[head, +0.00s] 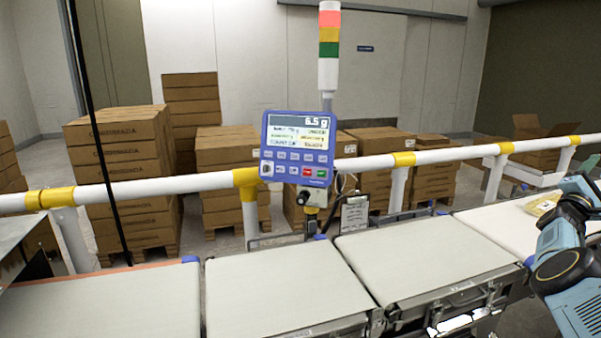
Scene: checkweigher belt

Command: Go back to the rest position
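My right arm (566,262) comes in at the right edge, bent over the far right belt section. Its gripper is not visible; the arm runs out of the frame at the right. My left arm and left gripper are not in view. A small yellowish packet (543,204) lies on the white belt (497,226) at the right, beside my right arm. The checkweigher display (297,150) stands behind the belts and reads 6.5 g.
Pale belt sections (270,286) run across the front, and the left and middle ones are empty. A white and yellow guard rail (150,188) runs behind them. A signal tower (329,45) stands above the display. Stacked cartons (122,180) stand behind the rail.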

